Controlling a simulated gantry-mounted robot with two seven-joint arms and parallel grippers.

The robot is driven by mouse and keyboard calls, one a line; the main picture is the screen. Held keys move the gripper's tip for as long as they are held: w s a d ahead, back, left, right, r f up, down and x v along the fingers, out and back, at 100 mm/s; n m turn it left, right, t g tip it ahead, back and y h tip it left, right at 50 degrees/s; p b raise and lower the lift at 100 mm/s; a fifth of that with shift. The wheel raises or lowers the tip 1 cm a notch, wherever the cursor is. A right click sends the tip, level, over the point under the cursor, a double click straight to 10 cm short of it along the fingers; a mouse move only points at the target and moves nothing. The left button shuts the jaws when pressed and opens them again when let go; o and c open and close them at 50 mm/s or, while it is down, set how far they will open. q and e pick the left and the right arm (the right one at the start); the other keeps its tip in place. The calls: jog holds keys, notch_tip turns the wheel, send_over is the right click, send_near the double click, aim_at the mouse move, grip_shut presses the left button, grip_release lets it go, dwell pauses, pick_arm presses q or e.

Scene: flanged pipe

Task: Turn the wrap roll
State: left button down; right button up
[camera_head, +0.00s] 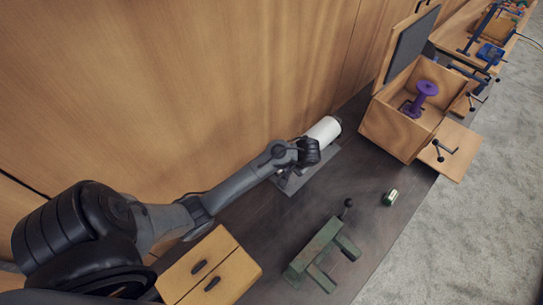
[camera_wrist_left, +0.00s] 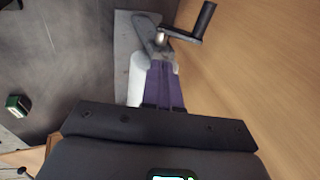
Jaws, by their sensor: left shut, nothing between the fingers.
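The wrap roll (camera_head: 325,130) is a white cylinder lying on a grey base plate (camera_head: 310,170) by the wooden wall. It also shows in the left wrist view (camera_wrist_left: 135,78), partly hidden behind my left gripper. A metal bracket with a black crank handle (camera_wrist_left: 203,20) stands at its end. My left gripper (camera_wrist_left: 164,66) has purple-looking fingers, shut together and empty. They lie over or beside the roll near the bracket; I cannot tell whether they touch it. In the head view my left wrist hides the near end of the roll. My right gripper is not in view.
A wooden drawer box (camera_head: 208,268) stands near the front. An open wooden box (camera_head: 395,130) holding a purple spool (camera_head: 426,90) stands at the right.

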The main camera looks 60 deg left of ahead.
pick_arm(q)
notch_tip(320, 180, up, 4)
jog(key=a+r+g+y, duration=0.1)
jog(key=a, duration=0.1)
jog(key=x, duration=0.8)
jog(key=s+p+x, duration=0.1)
jog(key=x, duration=0.3)
jog(key=shift+a, duration=0.3)
jog(key=shift+x, duration=0.9)
jog(key=shift+d, duration=0.15)
